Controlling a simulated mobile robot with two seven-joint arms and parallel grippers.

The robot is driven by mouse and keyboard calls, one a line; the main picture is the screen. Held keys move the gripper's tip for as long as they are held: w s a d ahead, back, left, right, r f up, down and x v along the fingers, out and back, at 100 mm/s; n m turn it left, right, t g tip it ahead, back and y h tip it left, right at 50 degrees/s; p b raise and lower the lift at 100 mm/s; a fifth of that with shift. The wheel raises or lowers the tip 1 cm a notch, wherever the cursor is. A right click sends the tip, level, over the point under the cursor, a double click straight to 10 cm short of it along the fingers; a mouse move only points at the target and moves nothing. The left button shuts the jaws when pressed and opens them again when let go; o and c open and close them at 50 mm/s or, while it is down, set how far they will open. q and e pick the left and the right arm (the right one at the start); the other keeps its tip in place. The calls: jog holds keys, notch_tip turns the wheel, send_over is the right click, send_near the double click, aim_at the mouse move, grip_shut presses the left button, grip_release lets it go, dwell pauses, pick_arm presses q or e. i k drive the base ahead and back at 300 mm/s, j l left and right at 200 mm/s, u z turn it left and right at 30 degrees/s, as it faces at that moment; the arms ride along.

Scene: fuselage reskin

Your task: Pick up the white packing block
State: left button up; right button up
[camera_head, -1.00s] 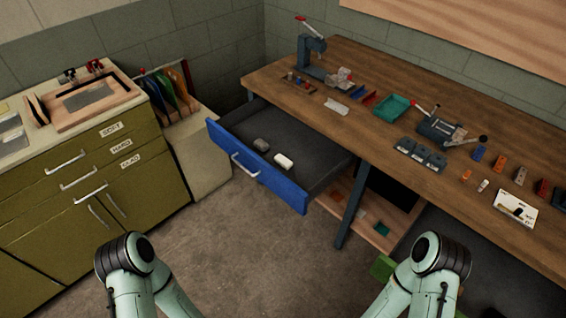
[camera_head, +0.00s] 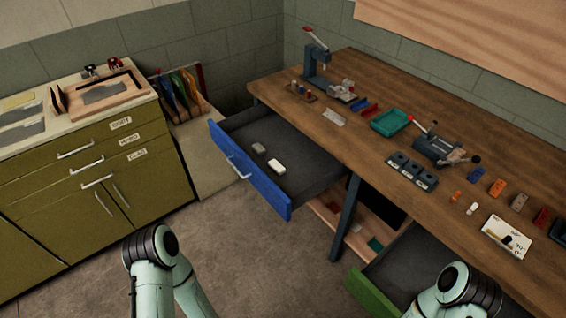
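The white packing block (camera_head: 276,166) lies in the open blue drawer (camera_head: 250,186) under the workbench, near the drawer's front. A grey block (camera_head: 259,148) lies just behind it to the left, apart from it. My two arms show only as pale green links at the bottom of the view, one at lower left and one at lower right. Neither gripper is in view, and neither arm reaches into the drawer.
The wooden workbench (camera_head: 330,130) holds a teal tray (camera_head: 390,122), a press and several small parts. An open green drawer (camera_head: 370,294) sits at lower right near my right arm. An olive cabinet (camera_head: 90,200) stands left. The floor (camera_head: 240,250) between is clear.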

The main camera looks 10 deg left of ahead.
aim_at(275, 165)
jog(key=i+j, duration=0.2)
jog(key=i+j+z, duration=0.15)
jog(key=j, duration=0.25)
jog(key=i+j, duration=0.25)
